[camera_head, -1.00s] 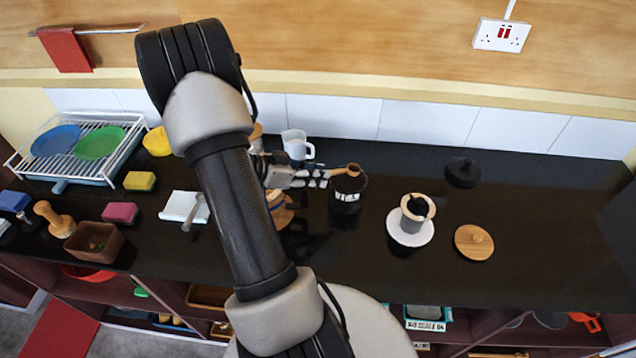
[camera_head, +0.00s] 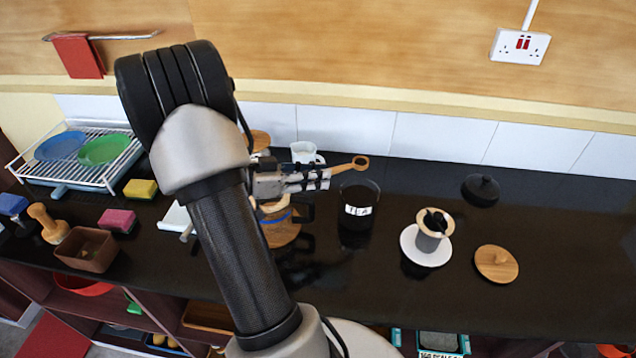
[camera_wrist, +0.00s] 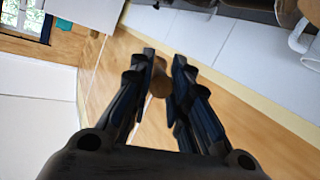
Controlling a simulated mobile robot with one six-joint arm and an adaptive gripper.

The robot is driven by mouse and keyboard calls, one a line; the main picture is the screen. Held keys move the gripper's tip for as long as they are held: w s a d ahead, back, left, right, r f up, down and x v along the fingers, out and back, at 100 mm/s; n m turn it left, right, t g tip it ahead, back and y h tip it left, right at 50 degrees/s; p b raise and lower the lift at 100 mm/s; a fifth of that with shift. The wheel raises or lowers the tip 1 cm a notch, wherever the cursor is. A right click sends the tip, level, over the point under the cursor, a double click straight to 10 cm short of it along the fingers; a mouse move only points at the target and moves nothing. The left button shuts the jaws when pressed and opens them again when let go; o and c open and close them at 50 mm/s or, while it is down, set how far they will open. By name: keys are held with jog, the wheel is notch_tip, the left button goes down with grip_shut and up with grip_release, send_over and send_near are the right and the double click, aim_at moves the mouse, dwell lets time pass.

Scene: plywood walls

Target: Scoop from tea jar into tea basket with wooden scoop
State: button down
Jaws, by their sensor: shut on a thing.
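My gripper (camera_head: 322,179) is shut on the wooden scoop (camera_head: 350,164) and holds it roughly level above the counter, its round bowl pointing right. The scoop also shows between the fingers in the wrist view (camera_wrist: 160,76). The bowl is above the open black tea jar (camera_head: 357,222), which has a white label. Whether the bowl holds any tea is too small to tell. To the right, a grey cup with a wooden rim, seemingly the tea basket (camera_head: 428,240), stands on a white saucer (camera_head: 414,257); something black is inside it.
A round wooden lid (camera_head: 496,263) and a black lid (camera_head: 481,190) lie to the right. A wooden-topped jar and a white mug (camera_head: 305,153) stand behind or below my gripper. The counter right of the tea jar is mostly clear.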

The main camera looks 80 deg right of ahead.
jog(key=shift+r, duration=0.15)
jog(key=w+a+f+n+t+h, duration=0.1)
jog(key=w+a+n+t+h, duration=0.15)
jog(key=w+a, duration=0.45)
jog(key=w+a+f+n+t+h, duration=0.2)
jog(key=w+a+n+t, duration=0.15)
jog(key=w, duration=0.75)
jog(key=w+a+f+n+t+h, duration=0.1)
jog(key=w+a+n+t+h, duration=0.3)
jog(key=w, duration=0.4)
jog(key=w+a+f+n+t+y, duration=0.1)
jog(key=w+a+n+t, duration=0.2)
jog(key=a, duration=0.6)
jog(key=w+a+f+n+t+y, duration=0.2)
jog(key=w+a+n+t, duration=0.1)
jog(key=a, duration=0.7)
jog(key=w+a+f+n+t+y, duration=0.1)
jog(key=w+a+f+n+t, duration=0.1)
jog(key=a+t, duration=0.4)
jog(key=w+a+n, duration=0.1)
jog(key=w+a, duration=0.1)
jog(key=a, duration=0.2)
jog(key=shift+w+a, duration=0.2)
jog(key=shift+w, duration=0.05)
jog(key=shift+r+y, duration=0.25)
